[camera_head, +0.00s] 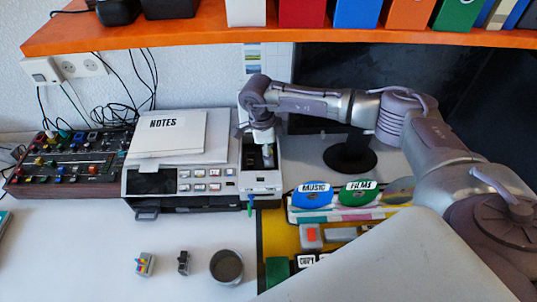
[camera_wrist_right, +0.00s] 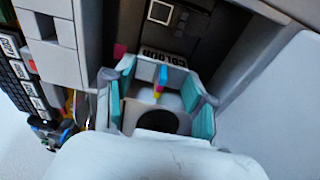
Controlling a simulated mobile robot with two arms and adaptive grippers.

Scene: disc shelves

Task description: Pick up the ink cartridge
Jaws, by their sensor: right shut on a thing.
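My right gripper (camera_head: 264,148) reaches down into the open slot at the right of the printer (camera_head: 200,172). In the right wrist view its teal-padded fingers (camera_wrist_right: 160,100) are shut on a grey ink cartridge (camera_wrist_right: 178,101) with blue, yellow and magenta marks. The cartridge sits inside the dark printer bay; the gripper hides most of it in the head view. Two more small cartridge-like pieces stand on the table: a grey one with coloured marks (camera_head: 145,264) and a black one (camera_head: 183,262). My left gripper is not in view.
A dark round cup (camera_head: 226,266) stands on the table in front of the printer. A mixer panel (camera_head: 70,160) is at the left. A rack of discs (camera_head: 337,195) stands right of the printer. An orange shelf (camera_head: 200,28) hangs above.

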